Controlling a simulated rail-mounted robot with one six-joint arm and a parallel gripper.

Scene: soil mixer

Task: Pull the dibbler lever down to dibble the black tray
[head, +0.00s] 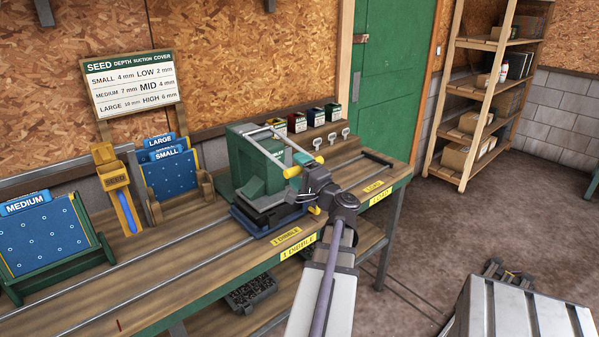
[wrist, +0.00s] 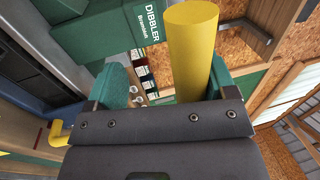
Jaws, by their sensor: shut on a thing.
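The green dibbler (head: 248,165) stands on the bench, and its labelled body also shows in the wrist view (wrist: 100,38). Its lever has pale metal bars and a yellow handle (head: 293,172), which fills part of the wrist view (wrist: 193,45). My gripper (head: 303,162) is at the lever's handle, with its teal fingers on either side of it, and is shut on it. The lever is raised, with the handle in front of the dibbler's upper body. A dark tray (head: 268,206) is under the dibbler's press, above a blue base (head: 262,228); it is partly hidden.
The bench (head: 190,268) carries a seed box (head: 113,180), blue plates in a holder (head: 170,172) and a medium plate (head: 45,235) at left. Small seed boxes (head: 315,117) stand behind the dibbler. Rails run along the bench. A wooden shelf (head: 485,95) stands at back right.

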